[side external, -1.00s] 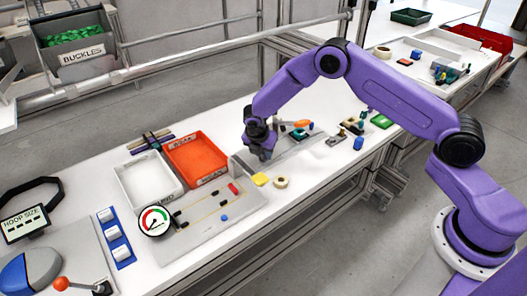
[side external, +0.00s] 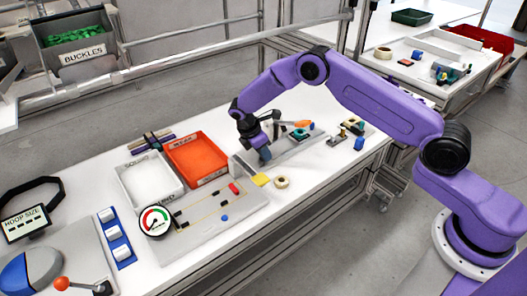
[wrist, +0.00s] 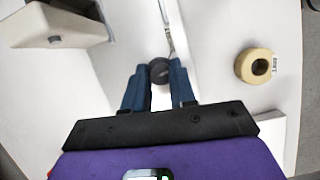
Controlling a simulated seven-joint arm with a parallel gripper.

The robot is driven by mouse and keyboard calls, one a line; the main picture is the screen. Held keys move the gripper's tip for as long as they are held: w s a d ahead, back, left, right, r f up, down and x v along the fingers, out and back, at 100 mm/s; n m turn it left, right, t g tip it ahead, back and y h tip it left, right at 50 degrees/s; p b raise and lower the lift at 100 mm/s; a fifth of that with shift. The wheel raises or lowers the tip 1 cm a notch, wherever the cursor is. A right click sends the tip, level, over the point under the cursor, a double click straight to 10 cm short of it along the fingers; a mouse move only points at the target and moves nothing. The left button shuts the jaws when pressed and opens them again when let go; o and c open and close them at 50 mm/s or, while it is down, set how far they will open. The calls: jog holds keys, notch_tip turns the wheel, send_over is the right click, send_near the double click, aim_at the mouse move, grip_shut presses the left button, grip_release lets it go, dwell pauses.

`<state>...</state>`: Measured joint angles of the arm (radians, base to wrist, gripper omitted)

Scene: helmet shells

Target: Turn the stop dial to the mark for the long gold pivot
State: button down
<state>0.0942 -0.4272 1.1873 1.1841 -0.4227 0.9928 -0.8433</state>
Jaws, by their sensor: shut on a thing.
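My gripper (wrist: 160,90) points down over the grey fixture on the white bench; it also shows in the side view (side external: 265,154). Its blue fingers are shut on a dark round knob (wrist: 159,68), which looks like the stop dial. The fingers stand on either side of the knob. No marks or pointer on it can be made out, so its setting cannot be read. Thin gold rods (side external: 207,208) lie on the grey board to the left in the side view; which is the long pivot is too small to tell.
A tape roll (wrist: 256,66) lies right of my gripper in the wrist view. Small parts (side external: 300,133) lie behind the gripper.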

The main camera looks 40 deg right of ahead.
jog(key=m+g, duration=0.1)
jog(key=m, duration=0.1)
jog(key=m+g, duration=0.1)
jog(key=m, duration=0.2)
jog(key=shift+w+m+y, duration=0.15)
jog(key=shift+m+y, duration=0.15)
jog(key=shift+y, duration=0.1)
jog(key=m+g+y, duration=0.1)
jog(key=m, duration=0.3)
jog(key=shift+d+m, duration=0.15)
jog(key=shift+m, duration=0.25)
jog(key=shift+y, duration=0.3)
jog(key=c, duration=0.9)
grip_release()
jog(key=shift+v, duration=3.8)
jog(key=shift+w+f, duration=0.1)
jog(key=shift+w, duration=0.05)
